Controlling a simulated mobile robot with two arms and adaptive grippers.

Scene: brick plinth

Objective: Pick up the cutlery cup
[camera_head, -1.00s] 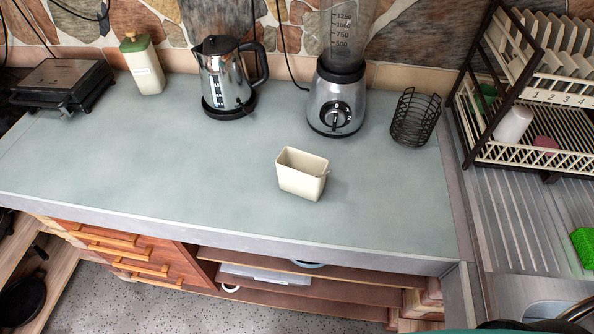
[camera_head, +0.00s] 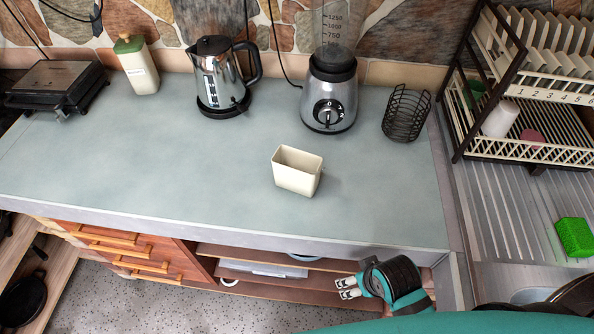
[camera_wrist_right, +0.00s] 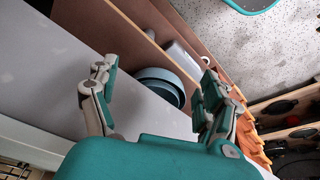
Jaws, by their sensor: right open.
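The cutlery cup (camera_head: 297,177) is a cream, empty-looking rectangular cup standing upright on the grey-green counter (camera_head: 130,165), right of the middle in the head view. My right gripper (camera_head: 348,288) is in front of the counter's front edge, lower right of the cup and apart from it, with its fingers pointing left. In the right wrist view my right gripper (camera_wrist_right: 153,80) is open with nothing between its fingers; the cup does not show there. My left gripper is not in view.
A blender (camera_head: 330,95), a kettle (camera_head: 221,80) and a black wire holder (camera_head: 406,114) stand behind the cup. A dish rack (camera_head: 530,100) is at the right. The counter around the cup is clear. Open shelves (camera_head: 275,285) lie below the front edge.

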